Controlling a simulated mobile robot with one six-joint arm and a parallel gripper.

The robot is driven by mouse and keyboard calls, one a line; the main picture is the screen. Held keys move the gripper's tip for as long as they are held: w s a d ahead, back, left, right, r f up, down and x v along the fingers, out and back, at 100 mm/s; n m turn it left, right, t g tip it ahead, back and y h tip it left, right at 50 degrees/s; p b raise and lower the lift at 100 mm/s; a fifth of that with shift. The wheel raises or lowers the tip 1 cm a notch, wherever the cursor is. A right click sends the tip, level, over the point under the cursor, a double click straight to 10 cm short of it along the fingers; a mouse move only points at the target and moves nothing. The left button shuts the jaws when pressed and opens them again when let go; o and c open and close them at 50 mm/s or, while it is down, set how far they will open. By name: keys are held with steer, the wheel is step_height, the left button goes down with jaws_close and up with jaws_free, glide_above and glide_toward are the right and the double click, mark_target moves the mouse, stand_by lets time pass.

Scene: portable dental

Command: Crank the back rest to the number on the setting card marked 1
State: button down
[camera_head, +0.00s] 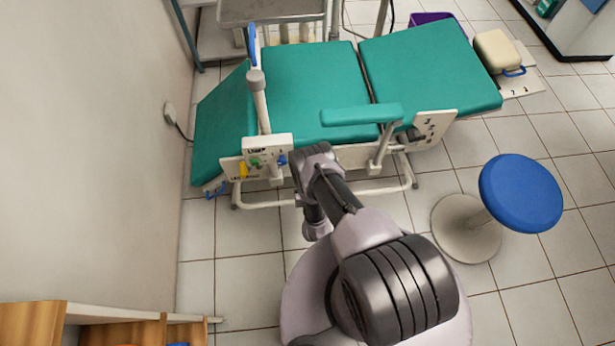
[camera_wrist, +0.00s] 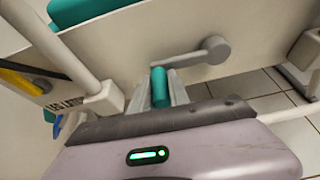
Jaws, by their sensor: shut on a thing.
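A grey crank (camera_wrist: 195,55) with a teal handle (camera_wrist: 160,88) is on the cream side panel of the dental chair in the wrist view. My gripper (camera_wrist: 161,93) is shut on the teal handle, with a finger on each side of it. The crank arm runs right from the handle to a round grey hub. In the head view, my arm hides the crank and gripper. The green back rest (camera_head: 430,65) is at the right of the chair. A plate with dark marks (camera_head: 435,128) is below its near edge; the marks are too small to read.
A yellow lever (camera_wrist: 20,82) labelled leg latch and a white post (camera_wrist: 60,55) are left of the crank. A green armrest (camera_head: 360,114) overhangs the near side. A blue stool (camera_head: 520,192) stands at right. Tiled floor (camera_head: 240,260) is clear at near left.

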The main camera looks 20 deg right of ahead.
steer(key=shift+w+a, duration=0.1)
stand_by(0.5)
steer(key=c, duration=1.3)
jaws_free()
steer(key=shift+f, duration=0.1)
steer(key=shift+o, duration=0.2)
